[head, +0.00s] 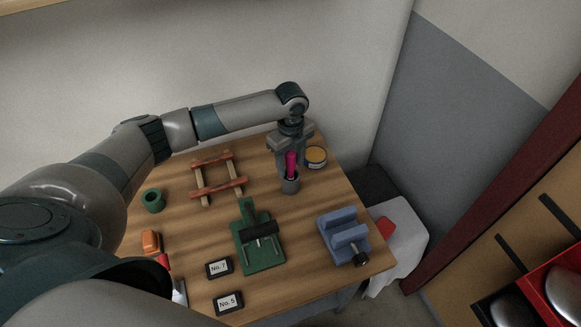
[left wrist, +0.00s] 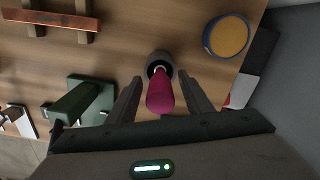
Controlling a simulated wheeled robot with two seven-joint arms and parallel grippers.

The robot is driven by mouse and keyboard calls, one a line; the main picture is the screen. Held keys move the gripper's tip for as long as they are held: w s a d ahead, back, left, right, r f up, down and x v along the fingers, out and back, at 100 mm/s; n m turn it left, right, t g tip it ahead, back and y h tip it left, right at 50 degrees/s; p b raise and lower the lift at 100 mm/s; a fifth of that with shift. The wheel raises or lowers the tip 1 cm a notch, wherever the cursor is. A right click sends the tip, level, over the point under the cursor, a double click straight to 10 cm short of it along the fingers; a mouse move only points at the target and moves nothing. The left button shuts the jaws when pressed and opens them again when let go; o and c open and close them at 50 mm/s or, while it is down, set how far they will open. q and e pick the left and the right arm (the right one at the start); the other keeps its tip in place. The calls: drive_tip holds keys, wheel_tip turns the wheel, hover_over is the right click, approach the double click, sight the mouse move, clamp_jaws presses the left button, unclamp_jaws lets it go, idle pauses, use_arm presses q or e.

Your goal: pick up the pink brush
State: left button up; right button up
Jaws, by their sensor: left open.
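The pink brush (head: 291,163) stands upright in a dark grey cup (head: 290,184) near the back right of the wooden table. In the left wrist view the brush (left wrist: 160,95) points up toward the camera, and the cup (left wrist: 159,60) is below it. My left gripper (head: 290,153) is open above the cup. In the left wrist view its two fingers (left wrist: 160,93) stand on either side of the brush, with a gap on both sides. The lower part of the brush is hidden in the cup. My right gripper is not seen.
A round tin with a yellow-orange top (head: 316,156) stands close to the right of the cup. A wooden frame (head: 218,178) lies to the left. A green press-like tool (head: 259,243) and a blue vise (head: 343,236) stand in front. Number plates (head: 219,267) lie near the front.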

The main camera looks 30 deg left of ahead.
use_arm(q)
drive_tip(key=shift+f, duration=0.3)
drive_tip(key=c, duration=1.1)
drive_tip(key=shift+r, duration=0.1)
